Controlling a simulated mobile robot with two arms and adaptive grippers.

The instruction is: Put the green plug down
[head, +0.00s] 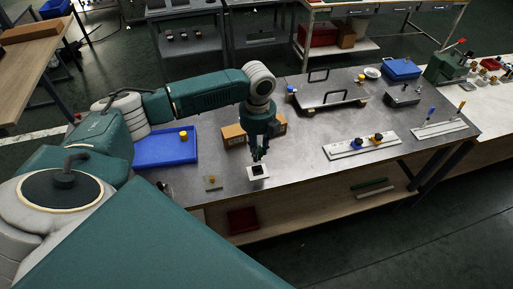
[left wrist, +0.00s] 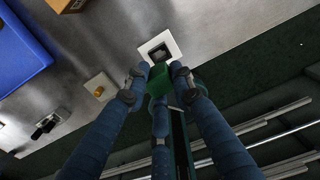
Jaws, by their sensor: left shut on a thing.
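The green plug (left wrist: 158,80) is held between the fingertips of my left gripper (left wrist: 157,85) in the left wrist view. My left gripper (head: 260,154) points down near the front edge of the metal table in the head view, where the plug cannot be made out. A white square plate (head: 258,173) with a dark square middle lies on the table just under the fingertips. In the left wrist view this white plate (left wrist: 175,51) shows just beyond the plug. I cannot tell how high the plug is above the table. My right gripper is not in view.
A blue tray (head: 150,158) and a small plate with a yellow knob (head: 212,188) are left of the gripper. A cardboard box (head: 234,135) stands behind it. White strips with knobs (head: 340,151) lie right. Bare metal tabletop (head: 300,150) lies between.

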